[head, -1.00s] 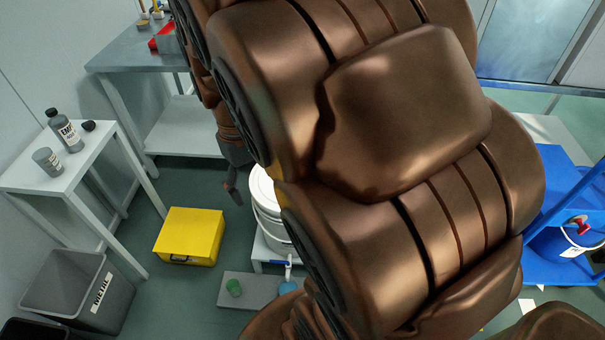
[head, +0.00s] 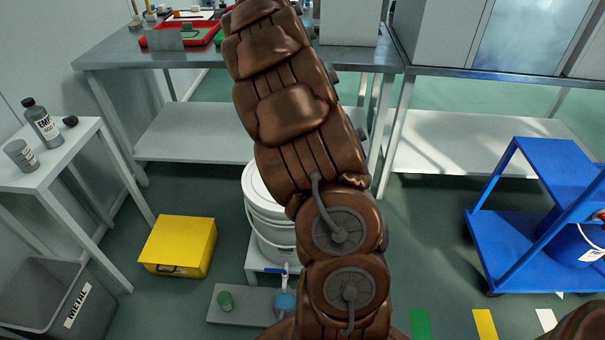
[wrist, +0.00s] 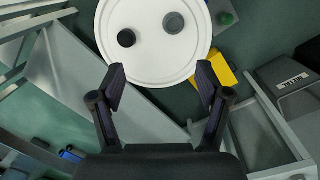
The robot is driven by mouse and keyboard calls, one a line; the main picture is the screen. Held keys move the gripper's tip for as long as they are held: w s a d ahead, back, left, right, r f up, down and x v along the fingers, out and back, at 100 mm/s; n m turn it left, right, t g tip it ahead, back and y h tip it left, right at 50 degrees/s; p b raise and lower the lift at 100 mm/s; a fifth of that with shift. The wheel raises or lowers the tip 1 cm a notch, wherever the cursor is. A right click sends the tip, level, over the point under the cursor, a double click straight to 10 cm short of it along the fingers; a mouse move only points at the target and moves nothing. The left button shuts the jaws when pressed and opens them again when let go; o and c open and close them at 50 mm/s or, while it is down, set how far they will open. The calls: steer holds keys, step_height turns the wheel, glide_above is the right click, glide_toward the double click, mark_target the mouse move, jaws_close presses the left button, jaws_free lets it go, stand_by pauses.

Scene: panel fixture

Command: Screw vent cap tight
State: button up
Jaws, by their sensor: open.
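A white lidded bucket (head: 272,240) stands on a low stand in the head view, partly hidden by my arm. The wrist view looks down on its round white lid (wrist: 150,65). A black round cap (wrist: 126,38) and a grey round cap (wrist: 174,22) sit on the lid, apart from each other. I cannot tell which is the vent cap or how tight either sits. My gripper (wrist: 160,82) is open and empty, its fingertips spread over the near edge of the lid, with both caps beyond them. My gripper does not show in the head view.
A yellow case (head: 179,246) and a grey bin (head: 57,295) are on the floor at left. A white side table (head: 70,155) holds bottles and a small black piece. A blue cart (head: 510,230) stands at right.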

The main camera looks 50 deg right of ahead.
steer(key=w+d+f+b, duration=0.1)
steer(key=d+f, duration=0.2)
steer(key=f, duration=0.1)
steer(key=w+d+f+n+b, duration=0.1)
steer(key=d+f+b, duration=0.1)
steer(key=f, duration=0.3)
steer(key=w+d+f+n+b, duration=0.1)
steer(key=d+f+b, duration=0.1)
steer(key=d+f, duration=0.2)
steer(key=shift+w+d+f+t+y, duration=0.1)
steer(key=shift+d+f+t+y, duration=0.15)
steer(key=shift+d+t+y, duration=0.25)
steer(key=shift+d+f+b, duration=0.2)
steer(key=shift+f+b, duration=0.5)
steer(key=shift+f, duration=3.2)
steer(key=c, duration=1)
steer(key=shift+r, duration=0.15)
